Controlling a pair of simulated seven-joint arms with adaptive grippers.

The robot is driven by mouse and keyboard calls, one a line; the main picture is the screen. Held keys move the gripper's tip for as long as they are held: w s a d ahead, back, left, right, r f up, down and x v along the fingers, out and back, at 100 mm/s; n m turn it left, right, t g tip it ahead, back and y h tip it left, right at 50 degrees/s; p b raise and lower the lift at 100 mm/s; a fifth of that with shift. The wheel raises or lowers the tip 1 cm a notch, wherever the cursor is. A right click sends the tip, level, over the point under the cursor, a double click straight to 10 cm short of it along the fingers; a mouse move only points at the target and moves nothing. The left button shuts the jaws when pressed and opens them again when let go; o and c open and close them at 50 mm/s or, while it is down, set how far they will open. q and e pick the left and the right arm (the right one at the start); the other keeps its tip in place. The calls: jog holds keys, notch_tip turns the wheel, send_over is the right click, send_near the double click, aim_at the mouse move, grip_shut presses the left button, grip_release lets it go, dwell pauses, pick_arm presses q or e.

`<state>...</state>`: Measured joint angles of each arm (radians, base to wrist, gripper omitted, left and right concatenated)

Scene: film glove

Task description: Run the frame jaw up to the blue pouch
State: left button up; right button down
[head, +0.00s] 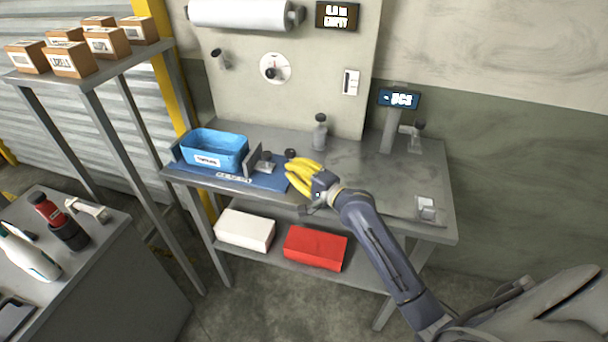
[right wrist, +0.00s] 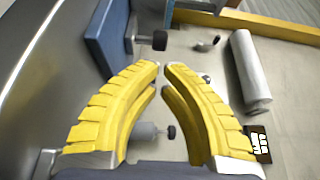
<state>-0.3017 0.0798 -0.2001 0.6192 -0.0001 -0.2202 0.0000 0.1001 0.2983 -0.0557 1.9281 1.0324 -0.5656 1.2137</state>
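The blue pouch (head: 214,148), a box-like form with a white label, sits at the left of the workbench. The frame jaw (head: 253,161), an upright grey plate with a black-capped handle (head: 267,157), stands just right of it; I cannot tell whether they touch. My right gripper (head: 290,177) has yellow segmented fingers and is over the bench, right of the jaw. In the right wrist view its fingers (right wrist: 160,68) stand slightly apart at the tips, with nothing between them. A black-capped handle (right wrist: 152,41) shows ahead, beside a blue surface. My left gripper is out of view.
A clear bottle (head: 320,135) and a display post (head: 388,130) stand farther back on the workbench (head: 385,165). A white box (head: 245,231) and a red box (head: 315,248) lie on the lower shelf. A side table with bottles stands at left.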

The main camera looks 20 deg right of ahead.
aim_at(269, 159)
jog(key=shift+x, duration=3.35)
jog(key=w+a, duration=0.3)
jog(key=shift+a, duration=0.25)
